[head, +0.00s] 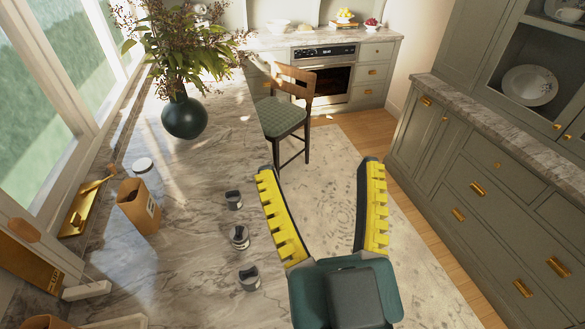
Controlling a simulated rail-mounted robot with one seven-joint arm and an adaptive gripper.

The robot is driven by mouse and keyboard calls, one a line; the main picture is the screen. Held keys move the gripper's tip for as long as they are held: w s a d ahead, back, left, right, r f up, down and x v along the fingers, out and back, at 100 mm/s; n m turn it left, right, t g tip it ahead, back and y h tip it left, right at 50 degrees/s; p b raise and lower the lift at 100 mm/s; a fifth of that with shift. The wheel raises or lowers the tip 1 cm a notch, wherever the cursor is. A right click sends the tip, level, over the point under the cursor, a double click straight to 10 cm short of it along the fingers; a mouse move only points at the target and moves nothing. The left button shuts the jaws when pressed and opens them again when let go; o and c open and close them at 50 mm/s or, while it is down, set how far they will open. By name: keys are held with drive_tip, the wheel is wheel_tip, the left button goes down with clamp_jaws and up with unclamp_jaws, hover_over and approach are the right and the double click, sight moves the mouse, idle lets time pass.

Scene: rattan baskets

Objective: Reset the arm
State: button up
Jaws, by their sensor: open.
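My gripper (318,167) is in the lower middle of the head view. Its two yellow-padded fingers are spread wide and nothing is between them. Below the fingers I see the floor and a pale patterned rug (335,200). The teal and dark grey gripper body (345,295) shows at the bottom. The gripper appears just right of the marble counter (190,260) in the picture, apart from the objects on it. How high it is above the floor is hard to tell.
Several items stand on the counter: a dark vase with a plant (184,117), a brown open container (138,207), a gold tray (82,205), and three small dark-and-grey objects (240,237). A chair (280,117) stands ahead. Drawer cabinets (480,190) line the right.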

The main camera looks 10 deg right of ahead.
drive_tip(key=shift+s+d+r, duration=0.2)
drive_tip(key=shift+d+r, duration=0.1)
